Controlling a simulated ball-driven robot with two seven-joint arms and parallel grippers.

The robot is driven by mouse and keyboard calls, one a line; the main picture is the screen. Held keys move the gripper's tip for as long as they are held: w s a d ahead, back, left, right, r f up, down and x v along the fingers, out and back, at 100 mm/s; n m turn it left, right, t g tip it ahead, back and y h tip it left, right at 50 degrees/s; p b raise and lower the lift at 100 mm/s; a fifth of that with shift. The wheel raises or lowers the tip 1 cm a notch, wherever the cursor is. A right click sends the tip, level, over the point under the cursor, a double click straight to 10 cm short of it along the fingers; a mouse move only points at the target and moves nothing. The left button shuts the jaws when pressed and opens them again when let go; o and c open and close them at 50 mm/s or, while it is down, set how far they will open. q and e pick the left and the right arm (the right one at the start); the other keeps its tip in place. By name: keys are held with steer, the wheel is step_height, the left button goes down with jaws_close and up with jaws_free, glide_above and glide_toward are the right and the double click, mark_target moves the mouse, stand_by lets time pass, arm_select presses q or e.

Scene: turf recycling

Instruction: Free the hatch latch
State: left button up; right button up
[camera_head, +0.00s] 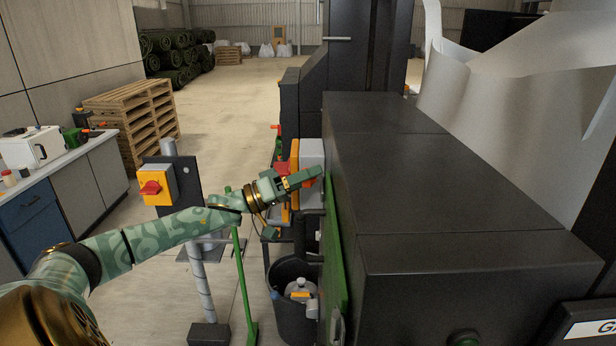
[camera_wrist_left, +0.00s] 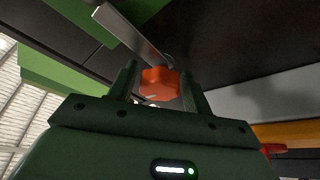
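The hatch latch shows in the left wrist view as a grey metal bar (camera_wrist_left: 130,36) beside an orange-red knob (camera_wrist_left: 160,84). The green panel (camera_head: 336,245) on the side of the black machine may be the hatch; I see it edge-on in the head view. My left gripper (camera_head: 308,178) is at the machine's near left side, level with its upper part. In the left wrist view its two fingers (camera_wrist_left: 163,80) stand on either side of the knob with little or no gap. I cannot tell whether they press on it. My right gripper is in neither view.
The black machine (camera_head: 450,180) fills the right. Below my left gripper stands a dark bin (camera_head: 292,325) with bottles. A post with an orange switch box (camera_head: 158,186) stands left. A bench (camera_head: 60,165) and pallets (camera_head: 135,120) are farther left; open floor lies behind.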

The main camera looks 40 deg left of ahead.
arm_select(q)
jaws_close()
steer(key=shift+f+m+h+b, duration=0.1)
steer(key=shift+m+h+b, duration=0.5)
steer(key=shift+m+b, duration=0.4)
steer(key=m+g+h+b, duration=0.1)
steer(key=m+b, duration=0.2)
steer(key=m, duration=0.1)
steer(key=m+g+h+b, duration=0.2)
steer(key=m+b, duration=0.1)
steer(key=m, duration=0.1)
steer(key=m+g+h+b, duration=0.2)
steer(key=m+b, duration=0.1)
steer(key=m, duration=0.2)
steer(key=m+g+b, duration=0.1)
steer(key=m, duration=0.1)
steer(key=m+g+b, duration=0.1)
steer(key=m+b, duration=0.1)
steer(key=m, duration=0.1)
steer(key=shift+s+d+h, duration=0.1)
steer(key=shift+h, duration=0.3)
steer(key=shift+m+g+b, duration=0.95)
steer(key=shift+m+g, duration=0.45)
steer(key=shift+m, duration=1.4)
